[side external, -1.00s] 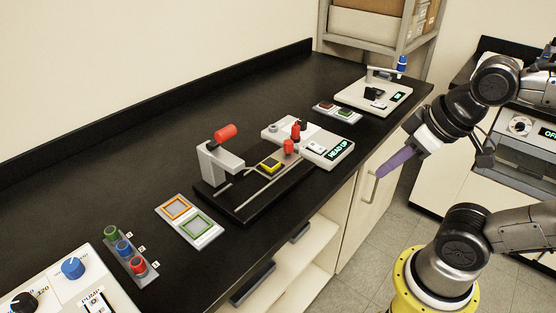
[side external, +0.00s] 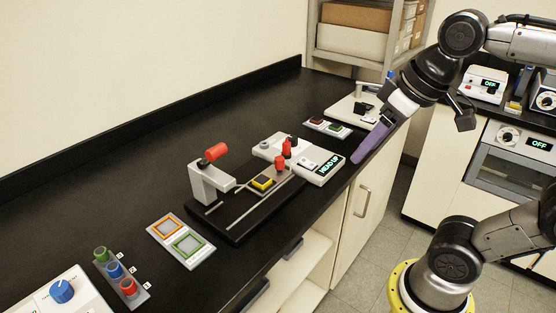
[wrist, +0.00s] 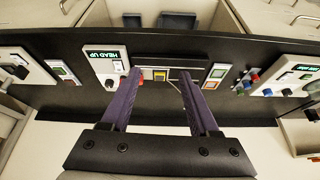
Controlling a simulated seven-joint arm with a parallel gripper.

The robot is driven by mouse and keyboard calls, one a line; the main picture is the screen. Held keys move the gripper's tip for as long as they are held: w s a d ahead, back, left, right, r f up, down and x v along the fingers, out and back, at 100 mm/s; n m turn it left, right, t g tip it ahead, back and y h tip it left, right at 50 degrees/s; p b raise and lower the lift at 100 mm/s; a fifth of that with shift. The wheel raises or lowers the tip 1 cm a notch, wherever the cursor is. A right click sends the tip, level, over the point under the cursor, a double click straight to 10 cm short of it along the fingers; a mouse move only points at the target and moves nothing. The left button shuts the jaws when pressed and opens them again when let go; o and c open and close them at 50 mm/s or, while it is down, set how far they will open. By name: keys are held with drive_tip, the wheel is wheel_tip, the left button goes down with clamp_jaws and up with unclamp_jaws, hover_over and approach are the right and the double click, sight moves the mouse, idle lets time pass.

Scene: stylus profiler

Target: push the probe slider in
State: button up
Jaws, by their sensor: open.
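The stylus profiler stands on the counter in the side external view. It has a black base (side external: 226,232) with pale rails, a grey bracket (side external: 207,183) carrying a red cylindrical handle (side external: 215,152), and a yellow sample piece (side external: 262,182) on its stage. Red knobs (side external: 280,162) stand beside the white unit (side external: 318,172) reading HEAD UP. I cannot tell for sure which part is the probe slider. My gripper (side external: 358,157) is open and empty, right of the HEAD UP unit and apart from it. In the wrist view its purple fingers (wrist: 160,76) stand spread before the profiler, partly covering it.
A pad with orange and green squares (side external: 181,241) and a rack of coloured pieces (side external: 121,273) lie left of the profiler. A small two-button pad (side external: 327,127) and another white device (side external: 350,108) stand behind. The counter behind the profiler is clear.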

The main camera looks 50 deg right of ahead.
drive_tip(key=w+r+g, duration=0.1)
drive_tip(key=w+r, duration=0.3)
drive_tip(key=w, duration=0.1)
drive_tip(key=m+g, duration=0.2)
drive_tip(key=g, duration=0.2)
hover_over(280, 158)
wheel_tip(280, 158, down, 8)
wheel_tip(280, 158, down, 14)
drive_tip(key=shift+r, duration=0.15)
clamp_jaws()
drive_tip(key=shift+r, duration=0.1)
idle(0.5)
